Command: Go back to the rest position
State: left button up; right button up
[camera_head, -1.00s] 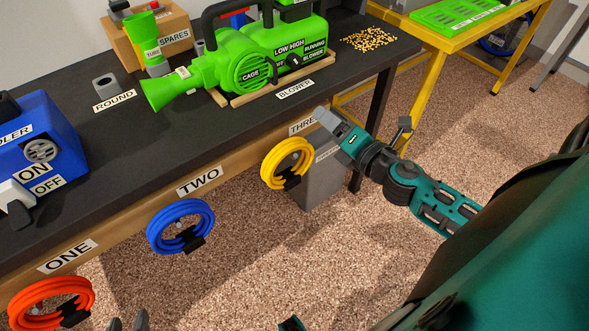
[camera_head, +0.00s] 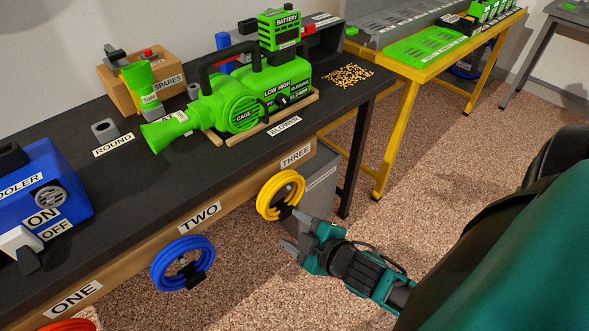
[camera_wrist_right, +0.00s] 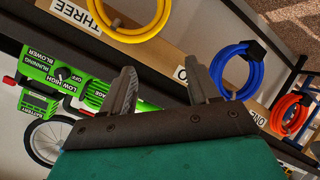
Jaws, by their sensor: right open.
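My right gripper (camera_head: 298,232) is open and empty in the head view. It is in front of the bench, below and slightly right of the yellow hose coil (camera_head: 280,195), with its arm coming in from the lower right. In the right wrist view the two grey fingers (camera_wrist_right: 160,75) stand wide apart with nothing between them. That view shows the bench upside down, with the yellow coil (camera_wrist_right: 130,30) and the blue coil (camera_wrist_right: 236,70) beyond the fingers. My left gripper is out of view.
The dark workbench (camera_head: 120,205) carries a green blower (camera_head: 235,105), a blue cooler (camera_head: 45,195) and a spares box (camera_head: 175,85). A blue coil (camera_head: 182,264) hangs on its front edge. A grey bin (camera_head: 318,182) stands under it. A yellow table (camera_head: 400,82) stands behind. Speckled floor is open at right.

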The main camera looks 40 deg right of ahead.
jog(key=shift+s+a+f, duration=0.1)
jog(key=shift+a, duration=0.05)
jog(key=s+a+f+m+g+y+p, duration=0.1)
jog(key=s+a+m, duration=0.2)
jog(key=a+m, duration=0.3)
jog(key=shift+s+a+f+g+y, duration=0.2)
jog(key=shift+a+f+g+y, duration=0.15)
jog(key=shift+g+y, duration=0.05)
